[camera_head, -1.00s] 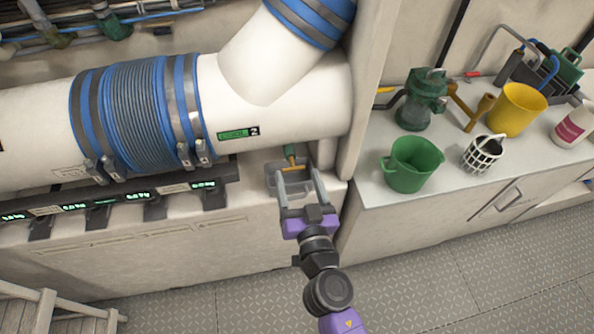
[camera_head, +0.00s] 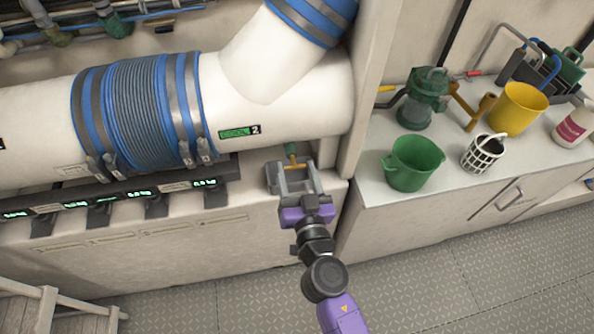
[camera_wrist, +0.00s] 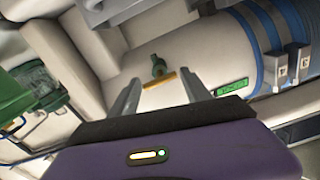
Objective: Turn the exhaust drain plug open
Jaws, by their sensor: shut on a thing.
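The exhaust drain plug has a green stem and a yellow crossbar handle (camera_head: 293,166), under the white exhaust pipe (camera_head: 285,122) at its right end. In the wrist view the yellow bar (camera_wrist: 159,81) lies crosswise between my two fingers, with the green stem (camera_wrist: 158,66) behind it. My gripper (camera_head: 292,170), with grey fingers and a purple body, is shut on the bar, one finger towards each end. It also shows in the wrist view (camera_wrist: 161,82). The exact contact at the fingertips is too small to make out.
A grey tray (camera_head: 270,184) sits below the plug, partly behind my fingers. A white post (camera_head: 371,85) stands close on the right. Beyond it, a counter (camera_head: 440,193) holds a green bucket (camera_head: 411,165), a white basket (camera_head: 481,154) and a yellow bucket (camera_head: 518,108).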

